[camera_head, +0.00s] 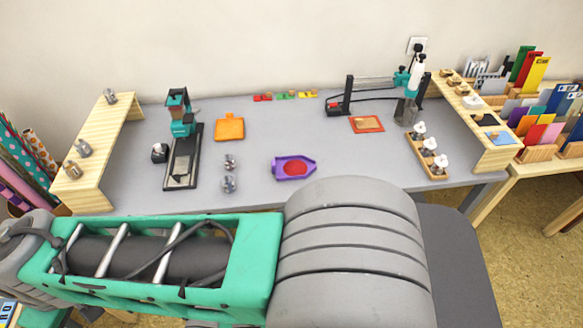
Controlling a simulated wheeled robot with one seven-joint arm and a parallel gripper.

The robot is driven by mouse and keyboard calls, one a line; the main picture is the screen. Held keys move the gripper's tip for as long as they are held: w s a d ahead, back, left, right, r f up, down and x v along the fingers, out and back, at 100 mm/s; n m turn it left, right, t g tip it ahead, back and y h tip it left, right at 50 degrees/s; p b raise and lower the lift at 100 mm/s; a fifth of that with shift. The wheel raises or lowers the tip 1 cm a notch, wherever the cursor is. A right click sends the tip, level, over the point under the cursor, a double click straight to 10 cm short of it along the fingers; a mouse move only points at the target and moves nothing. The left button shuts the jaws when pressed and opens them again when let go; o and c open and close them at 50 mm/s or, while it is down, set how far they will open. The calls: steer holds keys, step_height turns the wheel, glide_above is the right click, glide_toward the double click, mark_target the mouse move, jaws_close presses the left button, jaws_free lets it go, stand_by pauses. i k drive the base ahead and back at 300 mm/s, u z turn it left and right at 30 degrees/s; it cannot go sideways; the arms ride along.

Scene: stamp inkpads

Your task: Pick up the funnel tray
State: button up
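My arm's green and grey links cross the foreground below the tray, close to the table's front edge. My gripper is not in view, so I cannot see its fingers or whether it holds anything.
Two metal weights (230,174) stand left of the tray. A green-and-black press (182,145), an orange pad (229,127) and a red-framed mat (367,124) lie around. A wooden rack (427,158) with white-topped pieces stands right. Wooden shelves flank the table (330,193).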

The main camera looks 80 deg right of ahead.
mark_target(295, 166)
steer(key=z, duration=0.85)
steer(key=i, duration=0.75)
steer(key=z, duration=1)
steer(key=i, duration=0.25)
steer(key=z, duration=0.25)
